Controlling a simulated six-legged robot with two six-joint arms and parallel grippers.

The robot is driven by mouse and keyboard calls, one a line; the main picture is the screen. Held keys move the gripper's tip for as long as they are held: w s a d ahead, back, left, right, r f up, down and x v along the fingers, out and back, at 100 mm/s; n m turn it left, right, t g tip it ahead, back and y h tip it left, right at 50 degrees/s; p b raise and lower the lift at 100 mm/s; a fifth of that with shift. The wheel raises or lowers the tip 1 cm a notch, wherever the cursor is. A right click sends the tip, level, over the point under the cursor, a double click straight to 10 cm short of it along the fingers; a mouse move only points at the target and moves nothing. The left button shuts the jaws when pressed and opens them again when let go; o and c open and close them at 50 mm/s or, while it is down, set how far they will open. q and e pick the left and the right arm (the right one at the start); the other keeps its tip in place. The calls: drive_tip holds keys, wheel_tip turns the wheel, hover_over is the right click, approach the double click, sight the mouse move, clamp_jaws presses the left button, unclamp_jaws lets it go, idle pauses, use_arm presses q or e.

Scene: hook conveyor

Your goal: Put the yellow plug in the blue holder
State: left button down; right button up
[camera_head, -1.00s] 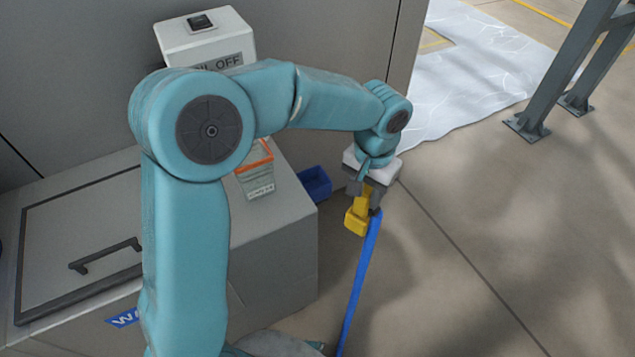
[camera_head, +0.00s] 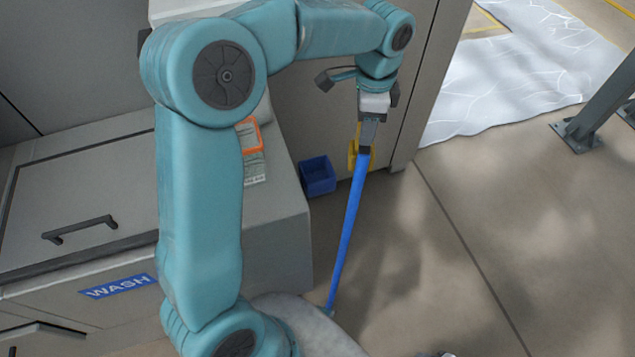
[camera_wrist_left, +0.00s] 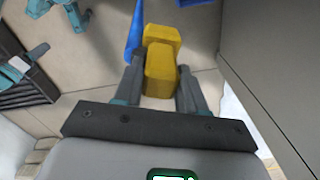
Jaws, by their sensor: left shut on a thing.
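The yellow plug (camera_head: 354,157) is between the jaws of my left gripper (camera_head: 368,148), which is shut on it. In the left wrist view the yellow plug (camera_wrist_left: 160,70) sits between both fingers, with a blue strap or cable (camera_wrist_left: 135,35) beside it. The blue holder (camera_head: 317,176) is a small open box on the side of the grey cabinet, to the left of the plug and apart from it. In the head view the gripper partly hides the plug. My right gripper is not in view.
A blue strap (camera_head: 345,235) runs from the plug down towards my body. The grey cabinet (camera_head: 275,235) has a WASH label (camera_head: 117,286) and a handle (camera_head: 80,230). Open floor (camera_head: 450,270) lies to the right, with a grey post (camera_head: 600,110) at the far right.

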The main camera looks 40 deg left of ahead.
use_arm(q)
drive_tip(key=s+a+r+m+b, duration=0.2)
drive_tip(key=a+m+b, duration=0.1)
drive_tip(key=a+m, duration=1)
wheel_tip(320, 180, down, 19)
drive_tip(key=d+b, duration=0.1)
drive_tip(key=b, duration=0.3)
drive_tip(key=shift+d+m, duration=0.25)
drive_tip(key=shift+m, duration=0.05)
drive_tip(key=c, duration=0.6)
unclamp_jaws()
drive_tip(key=shift+c, duration=0.2)
wheel_tip(320, 180, up, 12)
drive_tip(key=p, duration=0.2)
